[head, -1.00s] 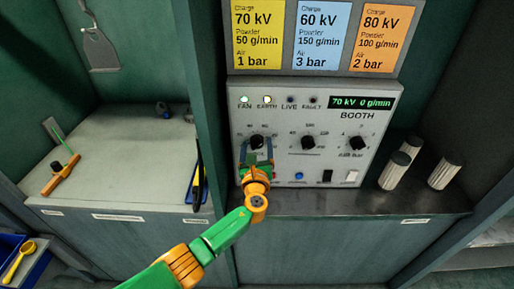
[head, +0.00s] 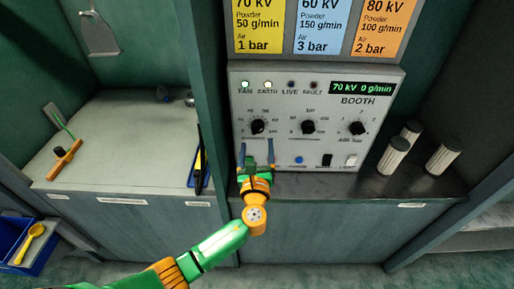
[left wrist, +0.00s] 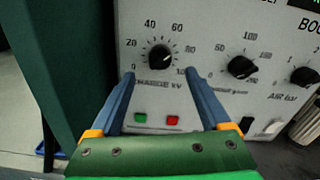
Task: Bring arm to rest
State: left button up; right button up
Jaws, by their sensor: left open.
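My left gripper (head: 256,155) is open and empty in front of the lower left of the booth control panel (head: 310,95). Its two blue fingers stand apart below the left charge knob (head: 258,126). In the left wrist view the charge knob (left wrist: 159,58) shows beyond the fingertips (left wrist: 158,76), with clear panel between and no grip on it. The panel display (head: 362,88) reads 70 kV 0 g/min. The fan and earth lamps are lit. My right gripper is not in view.
Several white ribbed cylinders with dark caps (head: 394,155) stand on the dark counter right of the panel. A green post (head: 200,60) stands left of it. A grey bench (head: 120,150) at the left holds an orange-handled tool (head: 65,160). A blue bin (head: 22,243) holds a yellow scoop (head: 30,243).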

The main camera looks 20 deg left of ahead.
pick_arm(q)
jog(key=s+a+f+n+g+h, duration=0.15)
jog(key=s+f+n+g, duration=0.45)
jog(key=f, duration=0.8)
jog(key=s+a+f+n+g+h, duration=0.1)
jog(key=s+a+f+n+g, duration=0.2)
jog(key=s+f, duration=0.75)
jog(key=s+f+n+g, duration=0.2)
jog(key=s+f+n, duration=0.4)
jog(key=s, duration=0.3)
jog(key=s+f+n+g+h+b, duration=0.1)
jog(key=s+f+n+g, duration=0.2)
jog(key=s, duration=0.7)
jog(key=s+f+n+g+h, duration=0.1)
jog(key=s+f+n+g, duration=0.1)
jog(key=s+f+n, duration=0.6)
jog(key=shift+s+d+f+n, duration=0.35)
jog(key=shift+s+n, duration=0.35)
jog(key=shift+n, duration=0.3)
jog(key=shift+w+d+h, duration=0.1)
jog(key=shift+h, duration=0.15)
